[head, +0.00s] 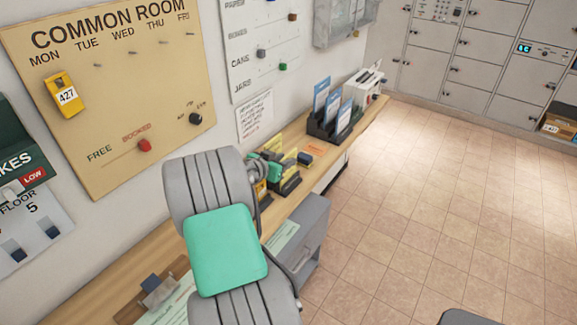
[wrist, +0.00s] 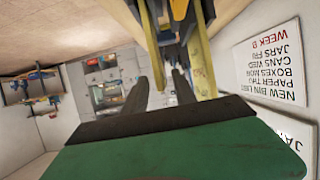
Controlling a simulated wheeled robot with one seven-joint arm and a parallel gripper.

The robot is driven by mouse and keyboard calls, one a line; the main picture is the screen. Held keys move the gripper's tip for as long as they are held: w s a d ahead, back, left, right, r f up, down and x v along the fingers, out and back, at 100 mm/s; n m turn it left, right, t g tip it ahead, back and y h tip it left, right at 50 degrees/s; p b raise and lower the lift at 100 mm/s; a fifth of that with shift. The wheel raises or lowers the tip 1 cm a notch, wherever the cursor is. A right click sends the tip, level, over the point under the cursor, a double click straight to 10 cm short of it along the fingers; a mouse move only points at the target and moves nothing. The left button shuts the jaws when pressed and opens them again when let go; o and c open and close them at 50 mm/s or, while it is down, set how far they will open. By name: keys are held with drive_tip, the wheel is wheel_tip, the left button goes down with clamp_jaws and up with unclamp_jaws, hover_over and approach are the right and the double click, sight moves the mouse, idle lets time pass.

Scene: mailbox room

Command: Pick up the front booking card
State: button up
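Yellow cards, which look like the booking cards, stand in a dark holder (head: 289,186) on the wooden shelf in the head view. One yellow card (head: 274,146) shows behind my gripper, and another yellow edge is partly hidden by my arm. I cannot tell for sure which is the front card. My gripper (head: 272,168) is at this holder, close to the cards. In the wrist view my gripper (wrist: 162,88) has its two dark fingers apart, with grey background visible between them. Yellow strips (wrist: 204,65) show close beside and above the fingers; contact cannot be told.
A black rack (head: 328,130) with blue-and-white cards stands farther along the shelf (head: 105,290). Beyond it is a white box (head: 366,88). The common room board (head: 110,100) hangs on the wall at left. A grey cabinet (head: 312,240) sits below the shelf; the tiled floor is clear.

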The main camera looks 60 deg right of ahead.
drive_tip(key=x, duration=0.2)
drive_tip(key=shift+d+f, duration=0.1)
drive_tip(key=shift+d, duration=0.25)
drive_tip(key=shift+c, duration=0.4)
clamp_jaws()
